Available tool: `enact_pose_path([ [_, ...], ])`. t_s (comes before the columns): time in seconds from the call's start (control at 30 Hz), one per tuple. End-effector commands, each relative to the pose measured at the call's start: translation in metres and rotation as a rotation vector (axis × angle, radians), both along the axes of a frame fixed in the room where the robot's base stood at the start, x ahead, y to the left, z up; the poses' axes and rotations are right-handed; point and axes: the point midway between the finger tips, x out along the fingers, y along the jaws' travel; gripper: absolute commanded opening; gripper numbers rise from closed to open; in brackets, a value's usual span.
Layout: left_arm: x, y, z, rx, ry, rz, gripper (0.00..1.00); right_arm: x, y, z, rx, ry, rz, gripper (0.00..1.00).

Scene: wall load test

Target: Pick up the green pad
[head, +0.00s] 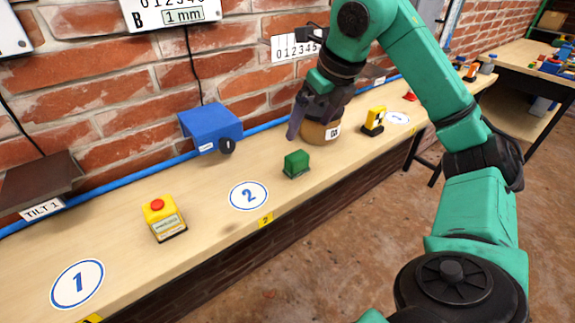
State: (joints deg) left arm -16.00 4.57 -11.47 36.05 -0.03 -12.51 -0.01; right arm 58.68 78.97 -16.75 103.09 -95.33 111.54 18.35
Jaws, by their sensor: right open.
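The green pad (296,164) is a small green block on the light wooden bench, near the bench's front edge and to the right of the round mark 2. My right gripper (303,122) is open, with dark fingers pointing down. In the picture it is just above and behind the pad, apart from it. It overlaps a round brown object (322,131) with a white label. I cannot tell whether it touches that object. My left gripper is not in view.
A blue box with a black knob (211,130) stands against the brick wall. A yellow box with a red button (164,219) is at the left. A yellow and black block (374,121) stands at the right. Bench space around mark 2 (248,196) is clear.

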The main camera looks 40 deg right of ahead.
Motion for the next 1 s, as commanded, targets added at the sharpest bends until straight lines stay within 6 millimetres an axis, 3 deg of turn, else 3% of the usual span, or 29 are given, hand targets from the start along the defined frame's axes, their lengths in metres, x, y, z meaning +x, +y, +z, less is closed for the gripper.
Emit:
enact_pose_path([
  [0.03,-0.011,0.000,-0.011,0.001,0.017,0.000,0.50,0.004,0.000,-0.018,0.000,0.006,0.001,1.00],
  [0.1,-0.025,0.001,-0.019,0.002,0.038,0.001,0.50,0.012,0.000,-0.037,0.000,0.006,0.002,1.00],
  [0.23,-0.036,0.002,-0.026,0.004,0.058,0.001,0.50,0.024,0.000,-0.061,0.001,0.003,0.004,1.00],
  [0.6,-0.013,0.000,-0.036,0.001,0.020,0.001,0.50,0.044,-0.002,-0.115,0.002,0.002,0.005,1.00],
  [0.83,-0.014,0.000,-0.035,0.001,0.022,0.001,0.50,0.046,-0.002,-0.118,0.002,0.000,0.006,1.00],
  [0.87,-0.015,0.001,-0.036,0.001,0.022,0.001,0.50,0.046,-0.002,-0.118,0.002,0.000,0.006,0.96],
  [1.0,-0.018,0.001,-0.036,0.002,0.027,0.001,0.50,0.046,-0.002,-0.118,0.003,0.000,0.007,0.43],
])
